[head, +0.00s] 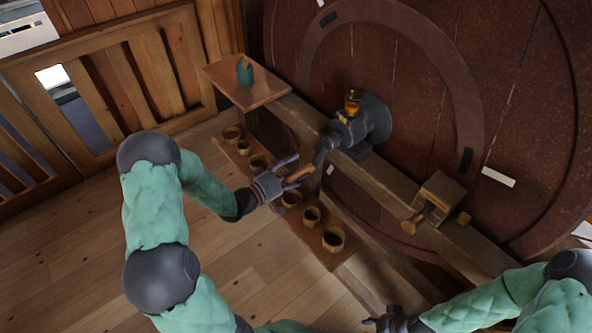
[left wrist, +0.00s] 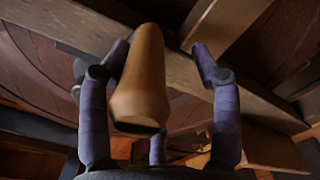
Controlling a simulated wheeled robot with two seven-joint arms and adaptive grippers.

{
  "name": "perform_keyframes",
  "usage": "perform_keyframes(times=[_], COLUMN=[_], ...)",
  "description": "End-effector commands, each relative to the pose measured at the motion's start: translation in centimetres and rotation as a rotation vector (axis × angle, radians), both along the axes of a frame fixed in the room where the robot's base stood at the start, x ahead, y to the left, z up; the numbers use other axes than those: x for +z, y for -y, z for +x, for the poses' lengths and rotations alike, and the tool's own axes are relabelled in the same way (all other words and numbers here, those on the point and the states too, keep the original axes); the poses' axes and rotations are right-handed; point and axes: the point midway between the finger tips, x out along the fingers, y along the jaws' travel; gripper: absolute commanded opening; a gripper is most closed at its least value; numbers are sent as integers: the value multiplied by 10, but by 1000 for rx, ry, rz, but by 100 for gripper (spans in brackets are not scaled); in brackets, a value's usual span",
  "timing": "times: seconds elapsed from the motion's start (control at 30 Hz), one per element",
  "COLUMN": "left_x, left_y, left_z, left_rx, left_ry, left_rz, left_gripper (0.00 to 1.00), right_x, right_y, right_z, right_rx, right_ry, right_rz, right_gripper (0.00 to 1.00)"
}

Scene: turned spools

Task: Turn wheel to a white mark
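The big dark red-brown wheel (head: 420,60) fills the upper right of the head view. A white mark (head: 498,177) shows at its right, and another white patch (head: 320,3) at the top edge. A dark crank (head: 327,146) on the wooden beam ends in a turned wooden handle (head: 299,174). My left gripper (head: 292,169) is at this handle, its fingers apart. In the left wrist view the handle (left wrist: 140,80) lies between the open fingers, closer to the left one, with a gap at the right. My right gripper (head: 372,322) is low in the head view, its fingers unclear.
A wooden beam (head: 390,190) crosses before the wheel, with a wooden block and peg (head: 437,198) on it. A shelf with several small brown pots (head: 333,239) runs below. A teal bottle (head: 245,70) stands on a ledge. A slatted fence is at left.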

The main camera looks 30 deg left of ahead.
Motion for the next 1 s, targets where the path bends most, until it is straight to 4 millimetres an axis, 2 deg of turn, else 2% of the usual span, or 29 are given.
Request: perform_keyframes(times=[0.03,0.33,0.47,0.57,1.0], left_x=[6,6,5,4,4], left_y=[-9,-10,-12,-17,-45], left_z=[4,4,-2,-14,-90], left_rx=[17,19,19,20,16], left_ry=[13,14,11,10,9], left_rz=[9,10,9,10,8], left_gripper=[53,53,53,53,53], right_x=[0,0,0,0,0], right_y=[0,0,0,0,0], right_z=[0,0,0,0,0], right_rx=[0,0,0,0,0], right_ry=[0,0,0,0,0], right_rz=[0,0,0,0,0], right_gripper=[40,40,40,40,40])
